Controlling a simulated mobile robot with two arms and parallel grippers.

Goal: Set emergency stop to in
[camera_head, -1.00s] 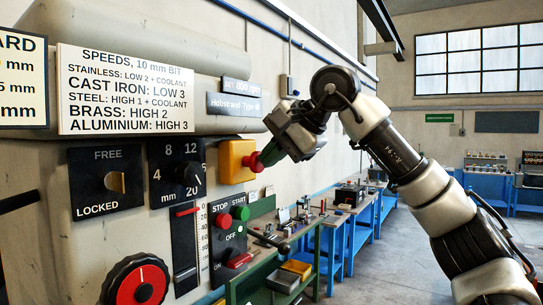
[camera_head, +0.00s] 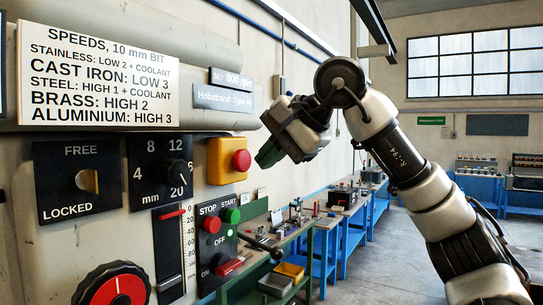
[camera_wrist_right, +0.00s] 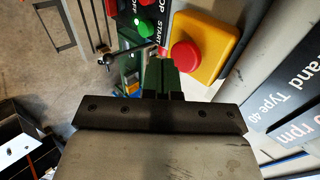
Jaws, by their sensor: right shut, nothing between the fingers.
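The emergency stop is a red round button (camera_head: 241,160) on a yellow box (camera_head: 217,162), fixed to the machine's front in the head view. In the wrist view the red button (camera_wrist_right: 184,55) and yellow box (camera_wrist_right: 222,35) are just beyond and right of the fingertips. My right gripper (camera_head: 264,156) has green fingers, shut and empty, close to the right of the button with a small gap in the head view. Its fingers also show in the wrist view (camera_wrist_right: 160,72). I cannot tell how deep the button sits. My left gripper is not in view.
Below the box is a panel with STOP and START buttons (camera_head: 221,232) and a red switch. Left of it are a dial (camera_head: 163,165), a FREE/LOCKED plate (camera_head: 78,200) and a red knob (camera_head: 116,290). Blue workbenches (camera_head: 349,225) stand farther back along the wall.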

